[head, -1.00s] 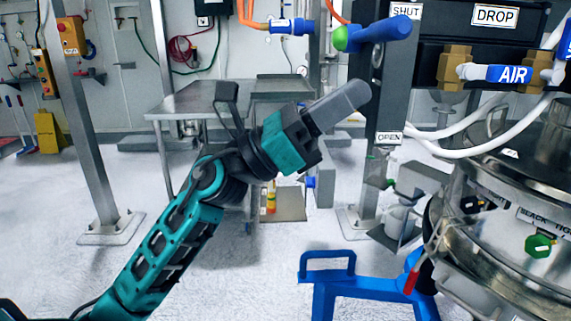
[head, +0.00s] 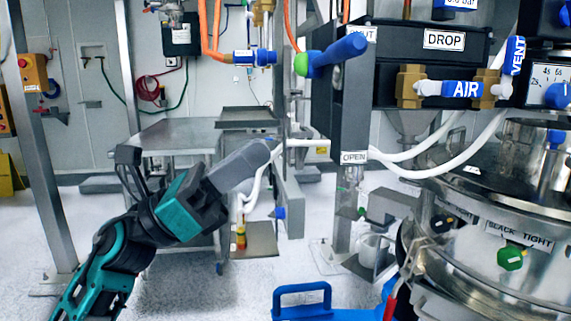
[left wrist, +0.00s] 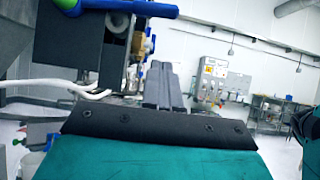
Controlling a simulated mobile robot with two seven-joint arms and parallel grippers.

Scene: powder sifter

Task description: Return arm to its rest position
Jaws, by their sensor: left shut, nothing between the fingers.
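My left arm comes in from the lower left of the head view. Its left gripper (head: 262,152) points up and to the right, in front of the steel table. Its grey fingers are together and hold nothing. In the left wrist view the shut fingers (left wrist: 163,86) stand at the middle, beyond the dark gripper body. The gripper is apart from the blue-handled valve (head: 335,54), which is above and to its right. My right gripper is not in view.
A panel with DROP label (head: 444,40) and AIR valve (head: 455,88) hangs at upper right. The steel sifter (head: 490,262) stands below, with white hoses (head: 430,170) and a blue frame (head: 302,290). A steel table (head: 175,137) is behind the gripper. Open floor lies centre left.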

